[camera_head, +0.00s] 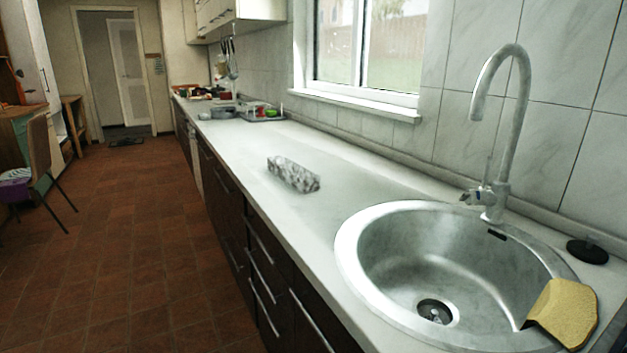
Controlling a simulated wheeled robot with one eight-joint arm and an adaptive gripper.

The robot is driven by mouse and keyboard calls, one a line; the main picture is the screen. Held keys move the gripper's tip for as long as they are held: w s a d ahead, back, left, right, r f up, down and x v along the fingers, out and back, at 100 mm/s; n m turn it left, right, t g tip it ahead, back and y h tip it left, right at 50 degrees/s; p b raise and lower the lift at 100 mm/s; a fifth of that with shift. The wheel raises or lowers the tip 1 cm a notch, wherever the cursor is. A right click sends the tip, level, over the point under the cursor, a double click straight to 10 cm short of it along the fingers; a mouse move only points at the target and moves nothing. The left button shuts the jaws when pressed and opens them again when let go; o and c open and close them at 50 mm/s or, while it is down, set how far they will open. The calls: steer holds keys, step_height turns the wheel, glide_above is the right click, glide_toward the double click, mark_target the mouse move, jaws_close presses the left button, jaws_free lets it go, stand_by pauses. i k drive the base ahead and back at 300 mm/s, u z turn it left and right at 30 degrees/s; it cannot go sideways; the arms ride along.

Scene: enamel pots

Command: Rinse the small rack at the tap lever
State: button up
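A small grey-and-white mottled block (293,175) lies on the white counter, left of the sink; its texture is blurred, and I cannot tell whether it is the small rack. The round steel sink (350,245) is empty, with a drain (434,311) at its bottom. The tall curved tap (503,130) stands behind the sink. Its short tap lever (472,197) is low on the left side of the tap's base. No water shows at the spout. My gripper is not in view.
A yellow cloth (565,313) hangs over the sink's right rim. A black round plug (587,251) sits right of the tap. A tray with dishes (262,115) and other clutter stand far along the counter. The counter (225,140) around the block is clear. A chair (40,160) stands far left.

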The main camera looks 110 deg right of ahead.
mark_target(490, 158)
steer(key=z, duration=3.15)
steer(key=k, duration=0.15)
steer(key=z, duration=1.1)
